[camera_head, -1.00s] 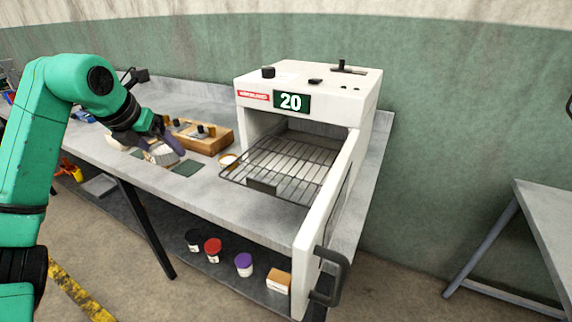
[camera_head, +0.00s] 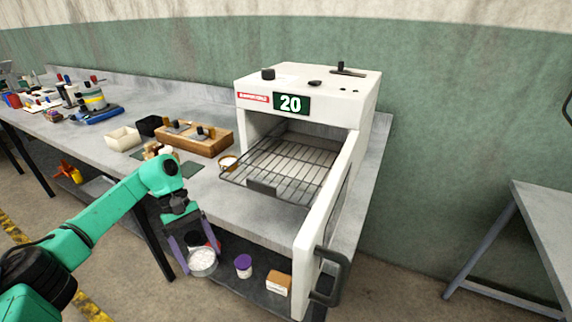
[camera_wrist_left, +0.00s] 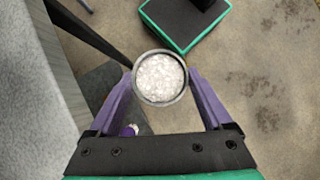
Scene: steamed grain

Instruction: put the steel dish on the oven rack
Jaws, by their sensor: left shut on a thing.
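The steel dish (camera_head: 203,263) is a small round metal dish filled with white grains. My left gripper (camera_head: 200,258) is shut on it, with a purple finger at each side, in front of the bench and below its top. In the left wrist view the dish (camera_wrist_left: 161,78) sits upright between the fingertips of the gripper (camera_wrist_left: 161,86). The oven rack (camera_head: 290,165) is a wire rack pulled partly out of the white oven (camera_head: 312,85), up and to the right of the dish. My right gripper is not in view.
The oven door (camera_head: 325,230) stands open toward the front right. A wooden block (camera_head: 215,143) and a white tray (camera_head: 123,138) are on the bench (camera_head: 130,160). A purple-lidded jar (camera_head: 243,265) and a small box (camera_head: 278,282) stand on the lower shelf.

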